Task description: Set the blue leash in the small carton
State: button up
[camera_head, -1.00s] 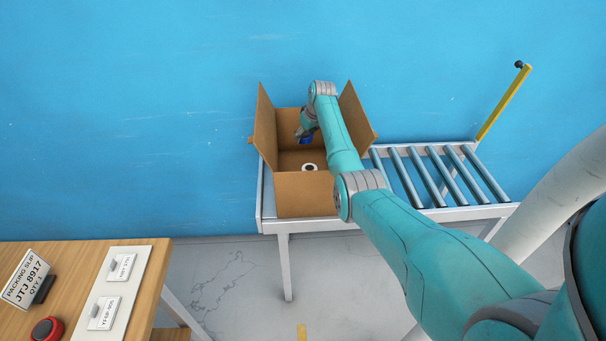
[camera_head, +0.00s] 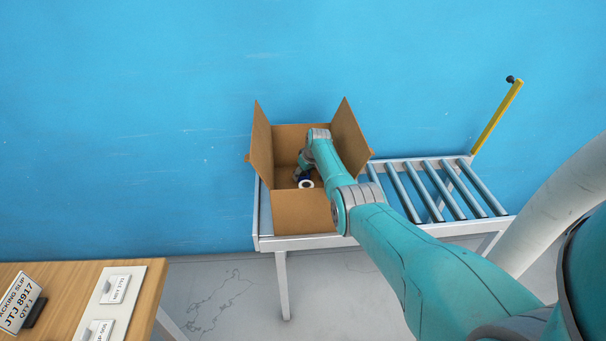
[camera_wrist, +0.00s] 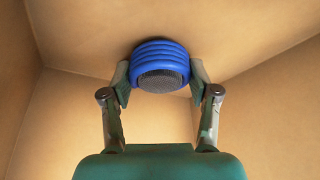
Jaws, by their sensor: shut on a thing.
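The small carton (camera_head: 300,212) stands open on the left end of the roller conveyor, with its flaps raised. My gripper (camera_head: 303,175) is down inside it, partly hidden by my arm in the head view. In the wrist view my gripper (camera_wrist: 160,88) is shut on the blue leash (camera_wrist: 160,50), a coiled blue ring with a dark grey textured middle. The leash is between the two fingertips, close to a brown carton surface. Whether it touches that surface I cannot tell.
The conveyor's rollers (camera_head: 425,190) are bare to the right of the carton. A yellow post (camera_head: 497,118) stands at the conveyor's far right. A wooden table (camera_head: 62,285) with a packing slip sign (camera_head: 18,302) and a white labelled board (camera_head: 115,290) is at lower left.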

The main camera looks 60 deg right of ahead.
jog(key=shift+f, duration=0.1)
jog(key=o, duration=1.2)
jog(key=shift+v, duration=6.1)
jog(key=shift+w, duration=0.1)
